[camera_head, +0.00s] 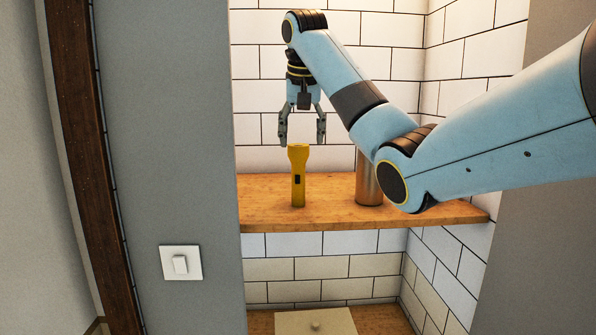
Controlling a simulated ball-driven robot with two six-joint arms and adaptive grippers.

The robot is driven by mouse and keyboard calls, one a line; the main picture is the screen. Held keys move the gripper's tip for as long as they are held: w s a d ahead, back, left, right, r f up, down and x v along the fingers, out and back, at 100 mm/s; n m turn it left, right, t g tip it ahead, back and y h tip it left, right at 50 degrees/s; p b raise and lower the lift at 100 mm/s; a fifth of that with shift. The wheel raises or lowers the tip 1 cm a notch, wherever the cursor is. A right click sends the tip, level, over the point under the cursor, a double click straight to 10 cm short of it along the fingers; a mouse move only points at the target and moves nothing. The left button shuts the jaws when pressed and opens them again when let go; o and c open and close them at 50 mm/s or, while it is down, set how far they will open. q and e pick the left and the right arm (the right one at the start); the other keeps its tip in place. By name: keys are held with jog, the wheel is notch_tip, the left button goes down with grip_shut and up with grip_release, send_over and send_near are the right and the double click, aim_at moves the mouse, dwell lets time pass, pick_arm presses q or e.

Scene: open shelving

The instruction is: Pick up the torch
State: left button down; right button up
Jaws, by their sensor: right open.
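The torch (298,178) is yellow with a small dark switch and a wider head at the top. It stands upright on the wooden shelf (262,207). My right gripper (302,140) points down right above the torch, with its fingers spread open and nothing between them that I can see clearly. The fingertips are around the height of the torch's head, one on each side in the picture. I cannot tell whether they touch it. My left gripper is not in view.
A copper-coloured cylinder (368,184) stands on the shelf to the right of the torch, partly hidden behind my right arm. A grey wall (165,150) with a light switch (181,263) borders the shelf at left.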

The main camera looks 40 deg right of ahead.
aim_at(298, 168)
jog(key=shift+a+b+x, duration=0.2)
jog(key=shift+b+x, duration=0.65)
jog(key=shift+x, duration=0.4)
jog(key=p+x, duration=0.3)
jog(key=x, duration=0.3)
jog(key=shift+w+a+f+p, duration=0.15)
jog(key=shift+f+p, duration=0.1)
jog(key=shift+p, duration=0.15)
jog(key=shift+w+d+f, duration=0.1)
jog(key=shift+d+f, duration=0.1)
jog(key=shift+f, duration=0.2)
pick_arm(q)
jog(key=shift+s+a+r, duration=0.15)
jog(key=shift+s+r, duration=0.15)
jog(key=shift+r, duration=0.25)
pick_arm(e)
grip_shut()
jog(key=shift+r, duration=0.1)
